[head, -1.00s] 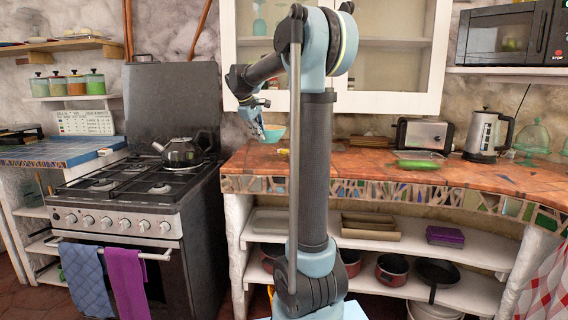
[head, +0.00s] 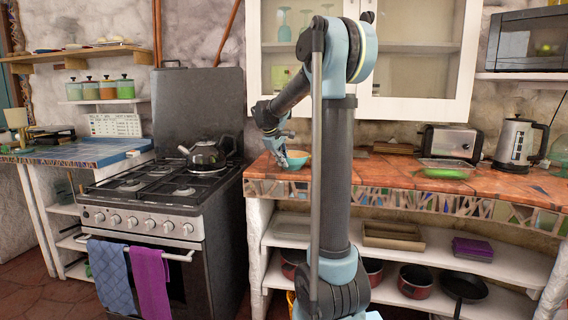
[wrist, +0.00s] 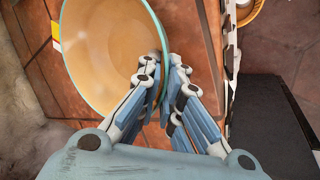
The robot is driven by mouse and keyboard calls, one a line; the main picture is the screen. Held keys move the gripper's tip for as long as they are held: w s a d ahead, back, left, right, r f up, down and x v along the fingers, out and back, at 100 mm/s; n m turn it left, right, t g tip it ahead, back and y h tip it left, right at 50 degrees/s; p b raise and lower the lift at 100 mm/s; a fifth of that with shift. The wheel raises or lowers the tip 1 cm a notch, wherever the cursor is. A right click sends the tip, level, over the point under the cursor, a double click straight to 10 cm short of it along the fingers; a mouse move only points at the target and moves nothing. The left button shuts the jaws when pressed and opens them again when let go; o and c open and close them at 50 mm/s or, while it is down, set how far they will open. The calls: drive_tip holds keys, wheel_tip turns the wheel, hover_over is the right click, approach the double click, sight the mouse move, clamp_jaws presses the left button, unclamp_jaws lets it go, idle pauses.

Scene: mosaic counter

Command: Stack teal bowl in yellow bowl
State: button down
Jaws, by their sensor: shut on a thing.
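The teal bowl (head: 298,154) is at the left end of the counter in the head view, low over or on the top. The wrist view shows it large, with a teal rim and a tan-orange inside (wrist: 108,50). My gripper (wrist: 164,68) is shut on the bowl's rim, one finger inside and one outside.
The tiled counter (head: 395,173) has a clear dish with green contents (head: 445,169), a toaster (head: 452,142) and a kettle (head: 515,142) to the right. The stove (head: 150,190) stands left. A small yellow-and-white item (wrist: 55,36) lies beside the bowl. A round yellow object (wrist: 246,10) is beyond the counter edge.

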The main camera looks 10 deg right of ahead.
drive_tip(key=c, duration=1.8)
unclamp_jaws()
drive_tip(key=shift+r, duration=0.1)
drive_tip(key=v, duration=1.2)
drive_tip(key=s+d+f+m, duration=0.1)
drive_tip(key=s+d+f, duration=0.1)
drive_tip(key=s+f, duration=0.2)
drive_tip(key=s+d+f+m+g+y, duration=0.1)
drive_tip(key=s+f, duration=0.3)
drive_tip(key=s, duration=0.6)
drive_tip(key=s+d+f+m+y, duration=0.1)
drive_tip(key=s+d+f+m, duration=0.1)
drive_tip(key=s, duration=0.6)
drive_tip(key=shift+d+f, duration=0.25)
drive_tip(key=shift+f, duration=0.25)
drive_tip(key=shift+d+f, duration=0.25)
drive_tip(key=shift+f, duration=0.2)
drive_tip(key=shift+o, duration=0.5)
drive_tip(key=s+f+m+g+y, duration=0.1)
drive_tip(key=s+f+m, duration=0.3)
drive_tip(key=s+f, duration=1.3)
drive_tip(key=shift+s+f+m+y, duration=0.25)
drive_tip(key=shift+s+m+y, duration=0.15)
drive_tip(key=shift+s+y, duration=0.15)
drive_tip(key=shift+w+d, duration=0.1)
